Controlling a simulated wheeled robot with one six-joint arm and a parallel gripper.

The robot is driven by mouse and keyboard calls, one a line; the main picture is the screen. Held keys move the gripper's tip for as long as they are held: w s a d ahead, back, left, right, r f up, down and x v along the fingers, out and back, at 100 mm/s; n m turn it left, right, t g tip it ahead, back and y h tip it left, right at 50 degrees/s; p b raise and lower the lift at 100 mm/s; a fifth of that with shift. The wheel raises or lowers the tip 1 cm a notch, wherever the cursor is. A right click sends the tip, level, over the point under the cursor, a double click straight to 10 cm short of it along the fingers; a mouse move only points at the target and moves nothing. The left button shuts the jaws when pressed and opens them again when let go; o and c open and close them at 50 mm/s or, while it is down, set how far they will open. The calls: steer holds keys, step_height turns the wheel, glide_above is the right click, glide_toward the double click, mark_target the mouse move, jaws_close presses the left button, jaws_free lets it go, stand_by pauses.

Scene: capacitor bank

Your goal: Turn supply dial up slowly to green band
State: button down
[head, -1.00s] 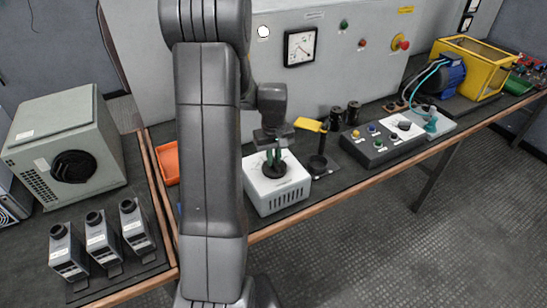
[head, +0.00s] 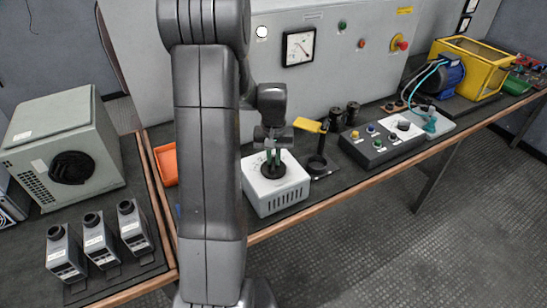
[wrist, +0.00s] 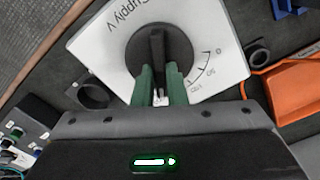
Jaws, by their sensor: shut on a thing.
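The supply dial (wrist: 160,58) is a round black knob with a raised grip bar, on top of a white box (wrist: 103,52) marked "Supply V". Scale marks 0, 50 and 100 show at its right in the wrist view. My gripper (wrist: 161,85) has its green fingers shut on the bar, one each side. In the head view, my gripper (head: 272,160) comes down on the dial from above. A square meter (head: 299,47) with a white face and thin needle is on the grey cabinet behind. Its reading and any green band are too small to tell.
A yellow-tagged black stand (head: 317,162) is close right of the white box. A button box (head: 381,145) is farther right. An orange tray (head: 166,164) is at the left, partly behind my arm. Several grey-black units stand at the front left.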

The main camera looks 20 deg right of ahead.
mark_target(274, 160)
steer(key=c, duration=1.5)
jaws_free()
steer(key=shift+o, duration=0.2)
steer(key=shift+r, duration=0.1)
step_height(274, 160, up, 14)
steer(key=shift+f, duration=0.2)
